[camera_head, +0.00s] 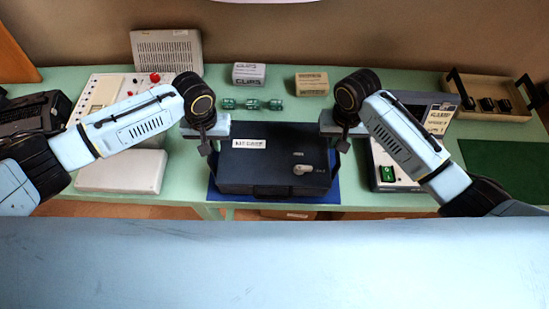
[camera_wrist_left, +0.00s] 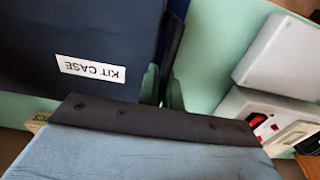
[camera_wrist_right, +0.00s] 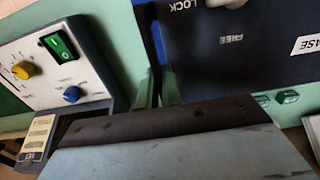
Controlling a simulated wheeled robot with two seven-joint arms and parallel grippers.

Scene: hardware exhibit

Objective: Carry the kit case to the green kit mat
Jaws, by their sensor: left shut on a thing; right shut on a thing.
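The kit case (camera_head: 270,172) is a dark box with a white "KIT CASE" label and a latch knob. It lies over a blue mat (camera_head: 333,193) at the front middle of the table. My left gripper (camera_head: 210,148) is shut on its left side, and my right gripper (camera_head: 342,146) is shut on its right side. The case also shows in the left wrist view (camera_wrist_left: 90,30) and the right wrist view (camera_wrist_right: 230,70). The fingertips are mostly hidden. I cannot tell whether the case touches the mat. The green kit mat (camera_head: 505,165) lies bare at the right.
A control box (camera_head: 395,178) with a green switch stands just right of the case. A pale flat box (camera_head: 122,172) and a panel with red knobs (camera_head: 105,95) are at left. Small boxes (camera_head: 249,74) and green parts (camera_head: 252,104) lie behind. A wooden tray (camera_head: 480,85) stands behind the green mat.

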